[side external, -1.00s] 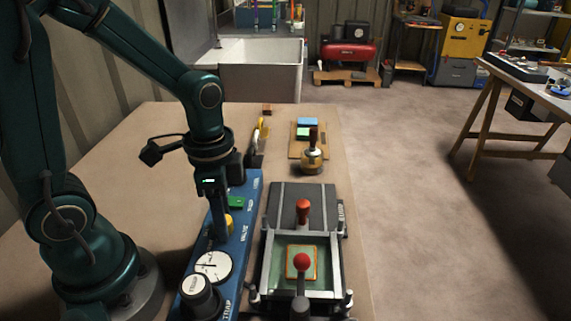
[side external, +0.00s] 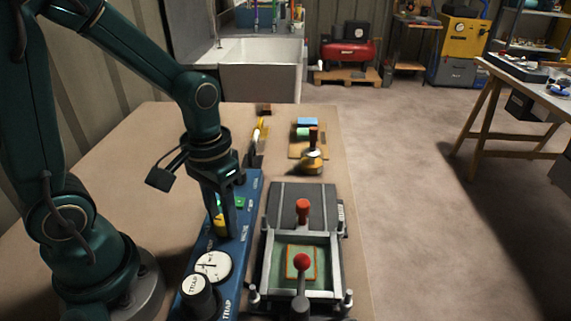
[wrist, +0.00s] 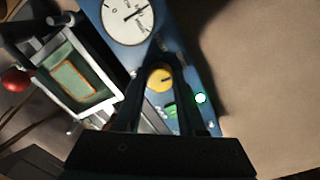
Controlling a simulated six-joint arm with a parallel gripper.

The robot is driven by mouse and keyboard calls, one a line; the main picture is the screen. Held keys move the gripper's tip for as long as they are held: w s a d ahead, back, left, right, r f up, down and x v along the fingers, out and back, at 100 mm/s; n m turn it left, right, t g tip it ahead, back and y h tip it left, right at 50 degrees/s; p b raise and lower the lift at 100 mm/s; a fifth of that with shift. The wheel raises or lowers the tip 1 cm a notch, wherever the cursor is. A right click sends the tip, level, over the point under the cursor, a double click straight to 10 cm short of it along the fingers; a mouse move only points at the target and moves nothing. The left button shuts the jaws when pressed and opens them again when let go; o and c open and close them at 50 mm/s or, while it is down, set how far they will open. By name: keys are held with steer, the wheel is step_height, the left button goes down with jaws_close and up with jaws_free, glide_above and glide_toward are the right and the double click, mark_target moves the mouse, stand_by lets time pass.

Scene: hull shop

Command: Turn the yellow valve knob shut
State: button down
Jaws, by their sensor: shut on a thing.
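The yellow valve knob (side external: 219,224) sits on the long blue panel (side external: 250,190), partly hidden by my gripper (side external: 226,232) in the side view. In the wrist view the knob (wrist: 158,78) shows between my two dark fingers as a round yellow face with a dark mark. My gripper is down at the panel and shut on the knob, one finger on each side. The exact finger contact is hard to see. A white dial gauge (side external: 213,266) lies beside the knob on the panel; it also shows in the wrist view (wrist: 125,18).
A green part (side external: 239,202) is beyond the yellow knob. A framed press with red-ball handles (side external: 302,260) stands close on the right. A brass-based tool (side external: 312,163) is farther back.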

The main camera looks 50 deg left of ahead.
mark_target(222, 219)
steer(key=shift+n, duration=0.6)
steer(key=c, duration=0.5)
jaws_free()
steer(key=shift+r, duration=0.1)
steer(key=shift+r, duration=2.5)
